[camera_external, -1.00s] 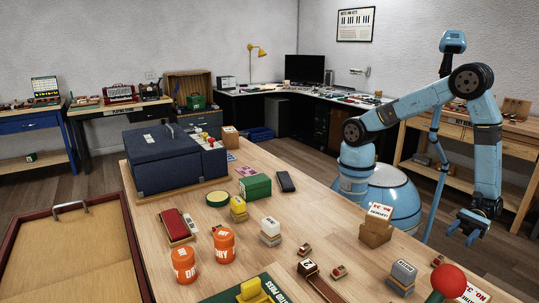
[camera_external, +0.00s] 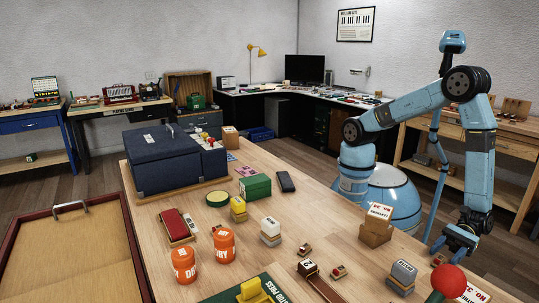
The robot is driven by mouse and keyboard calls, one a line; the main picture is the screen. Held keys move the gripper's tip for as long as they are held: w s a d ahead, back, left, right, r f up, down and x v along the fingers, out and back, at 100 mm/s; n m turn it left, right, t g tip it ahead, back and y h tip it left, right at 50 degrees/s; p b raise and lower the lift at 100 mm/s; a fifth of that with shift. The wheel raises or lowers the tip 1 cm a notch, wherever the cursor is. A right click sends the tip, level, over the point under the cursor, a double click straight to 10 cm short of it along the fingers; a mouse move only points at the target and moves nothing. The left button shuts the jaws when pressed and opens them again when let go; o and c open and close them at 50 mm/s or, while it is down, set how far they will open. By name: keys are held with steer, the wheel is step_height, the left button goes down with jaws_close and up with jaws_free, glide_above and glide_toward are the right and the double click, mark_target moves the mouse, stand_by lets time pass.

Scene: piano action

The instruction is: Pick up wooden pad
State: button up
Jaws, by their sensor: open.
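My gripper (camera_external: 451,249) is open and empty. It hangs from my blue arm at the right, above or just beyond the table's right edge. Several small wooden pieces are on the table, and I cannot tell which is the wooden pad. A brown wooden block (camera_external: 375,235) stands left of my gripper with a lettered card on it. Small wooden pieces (camera_external: 304,250) and (camera_external: 339,271) lie farther left, apart from my gripper.
A red ball-topped knob (camera_external: 449,281) stands close in front of my gripper, beside a lettered card (camera_external: 475,293). Bare tabletop (camera_external: 325,215) lies between.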

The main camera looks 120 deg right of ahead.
steer(key=shift+w+f, duration=0.15)
steer(key=shift+w, duration=0.95)
steer(key=shift+c, duration=0.2)
jaws_close()
steer(key=shift+r, duration=0.3)
step_height(320, 180, up, 2)
steer(key=shift+r, duration=0.15)
steer(key=s+d+r, duration=0.8)
steer(key=d+r, duration=0.2)
steer(key=d, duration=0.1)
steer(key=shift+s, duration=0.25)
